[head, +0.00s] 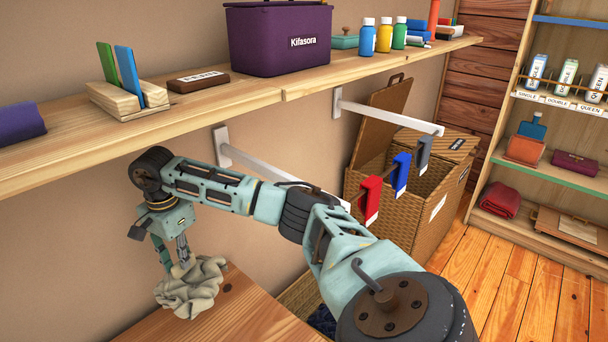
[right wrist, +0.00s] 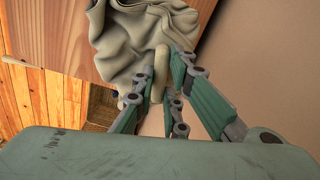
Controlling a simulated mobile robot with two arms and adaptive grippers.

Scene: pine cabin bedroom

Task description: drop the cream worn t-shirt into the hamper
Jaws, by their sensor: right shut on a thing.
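The cream worn t-shirt (head: 190,290) is a crumpled bundle at the lower left of the head view, at the wooden surface (head: 235,312) below the shelf. My right gripper (head: 177,264) points down and is shut on its upper part. The right wrist view shows the shirt (right wrist: 135,40) with folds pinched between the fingers (right wrist: 165,85). I cannot tell whether the shirt still touches the surface. The wicker hamper (head: 405,215) stands on the floor right of centre, its lid (head: 382,120) raised; my arm partly hides it. My left gripper is not in view.
A long wooden shelf (head: 240,90) on white brackets (head: 385,110) runs above my arm, holding a purple bin (head: 280,45) and bottles. Red, blue and grey tags (head: 401,175) hang near the hamper's opening. Open floor (head: 510,290) lies at right.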

